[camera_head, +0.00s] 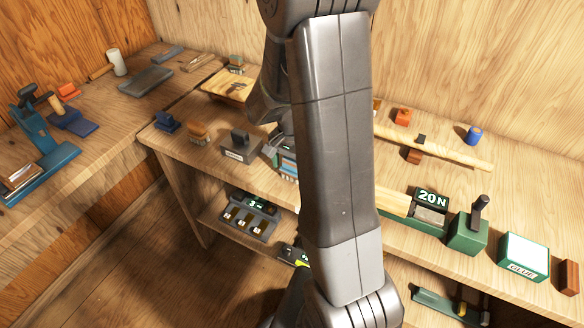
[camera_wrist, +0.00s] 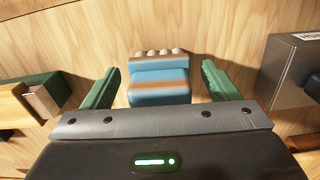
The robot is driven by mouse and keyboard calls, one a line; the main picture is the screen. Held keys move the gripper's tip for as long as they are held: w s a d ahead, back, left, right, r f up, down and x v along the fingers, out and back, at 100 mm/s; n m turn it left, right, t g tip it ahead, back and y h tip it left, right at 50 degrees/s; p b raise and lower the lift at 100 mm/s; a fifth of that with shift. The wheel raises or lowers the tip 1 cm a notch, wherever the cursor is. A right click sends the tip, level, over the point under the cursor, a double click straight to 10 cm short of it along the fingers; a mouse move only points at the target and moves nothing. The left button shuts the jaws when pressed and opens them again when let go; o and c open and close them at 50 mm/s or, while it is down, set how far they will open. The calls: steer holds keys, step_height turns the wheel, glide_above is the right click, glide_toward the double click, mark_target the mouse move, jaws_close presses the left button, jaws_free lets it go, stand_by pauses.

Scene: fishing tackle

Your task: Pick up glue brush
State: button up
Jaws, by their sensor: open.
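No item is clearly marked as the glue brush. A green block with an upright dark handle (camera_head: 479,212) stands left of a box labelled GLUE (camera_head: 525,258); I cannot tell if the handle is the brush. A brown bristled brush (camera_head: 198,133) lies at the left part of the bench. My gripper (camera_wrist: 160,70) is open, its green fingers on either side of a blue block with an orange-brown stripe and several grey rounded ends (camera_wrist: 158,88). I cannot tell if they touch it. In the head view my arm hides most of the gripper.
A grey labelled block (camera_wrist: 290,72) is close on the gripper's right. A green device (camera_wrist: 40,95) with a wooden piece is on its left. A 20N display (camera_head: 431,197), a long wooden rod (camera_head: 450,157) and a blue spool (camera_head: 474,134) are further right on the bench.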

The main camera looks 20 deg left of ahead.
steer(key=shift+f, duration=0.35)
steer(key=shift+c, duration=0.4)
steer(key=c, duration=1)
steer(key=shift+r, duration=0.1)
step_height(320, 180, up, 10)
steer(key=o, duration=0.5)
steer(key=shift+c, duration=0.2)
steer(key=c, duration=0.3)
